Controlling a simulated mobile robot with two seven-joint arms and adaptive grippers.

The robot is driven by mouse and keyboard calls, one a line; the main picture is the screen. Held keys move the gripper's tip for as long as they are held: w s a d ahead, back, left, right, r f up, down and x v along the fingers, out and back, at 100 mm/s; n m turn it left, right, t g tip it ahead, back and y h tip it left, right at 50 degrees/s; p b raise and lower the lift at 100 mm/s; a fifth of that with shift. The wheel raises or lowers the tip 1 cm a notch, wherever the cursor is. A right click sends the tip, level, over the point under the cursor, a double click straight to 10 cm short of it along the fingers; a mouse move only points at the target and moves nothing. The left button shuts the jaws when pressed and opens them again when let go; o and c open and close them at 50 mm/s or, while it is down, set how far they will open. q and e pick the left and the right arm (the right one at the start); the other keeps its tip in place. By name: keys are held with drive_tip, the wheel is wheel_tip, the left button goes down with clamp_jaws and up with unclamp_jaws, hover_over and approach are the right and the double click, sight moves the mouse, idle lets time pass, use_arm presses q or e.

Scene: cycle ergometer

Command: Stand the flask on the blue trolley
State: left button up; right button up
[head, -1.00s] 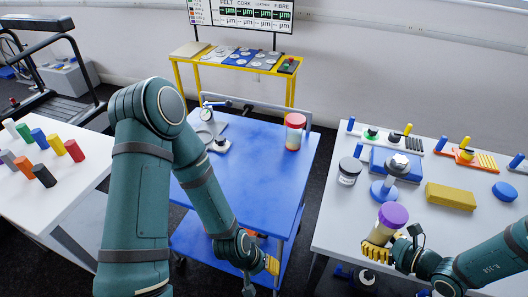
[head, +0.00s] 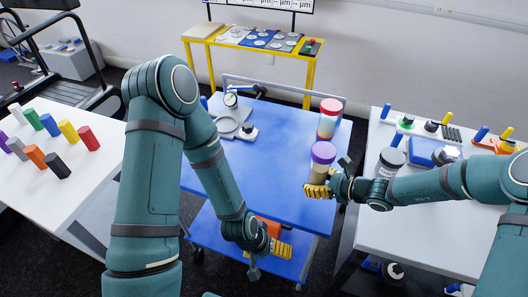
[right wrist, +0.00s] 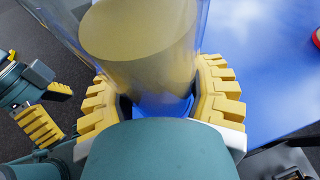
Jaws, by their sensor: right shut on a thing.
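The clear flask (head: 321,166) has a purple lid and beige contents. It is upright over the front right part of the blue trolley (head: 262,180). My right gripper (head: 318,190) is shut on its lower part, and yellow fingers flank it in the right wrist view (right wrist: 160,105). Blue surface shows just beyond the flask's lower end there; I cannot tell whether the base touches the trolley top. My left gripper (head: 272,249) is low by the trolley's front edge, empty, its yellow fingers apart.
A red-lidded jar (head: 328,118) stands on the trolley just behind the flask. A dial gauge stand (head: 232,115) is at the trolley's back left. The trolley's middle is clear. White tables stand left (head: 25,180) and right (head: 400,240).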

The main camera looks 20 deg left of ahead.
wheel_tip(320, 180, up, 4)
drive_tip(key=b, duration=0.2)
hover_over(269, 178)
drive_tip(key=shift+n+g, duration=0.3)
drive_tip(key=shift+g, duration=0.1)
wheel_tip(269, 178, down, 10)
drive_tip(key=b, duration=0.2)
drive_tip(key=shift+b, duration=0.3)
drive_tip(key=shift+r, duration=0.1)
